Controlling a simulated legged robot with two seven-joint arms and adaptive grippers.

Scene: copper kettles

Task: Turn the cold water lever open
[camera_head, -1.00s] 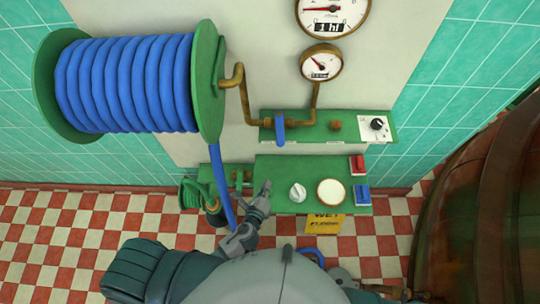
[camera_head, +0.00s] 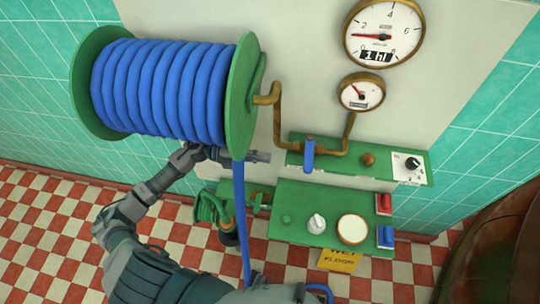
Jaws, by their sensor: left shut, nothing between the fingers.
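The blue lever (camera_head: 308,155) hangs down from the brass pipe on the upper green shelf. It appears to be the cold water lever, though I read no label on it. My left gripper (camera_head: 259,156) is shut and empty. Its fingertips point right, just below the hose reel's right flange. In the picture they are a short gap to the left of the lever, not touching it. How far the fingers are in depth from the lever is hard to tell. My right gripper is not in view.
The reel of blue hose (camera_head: 160,90) is above my left forearm, and its hose hangs down beside the fingers. A lower green panel (camera_head: 290,229) carries a white knob, a round white disc and red and blue switches. Two gauges (camera_head: 384,33) are above.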

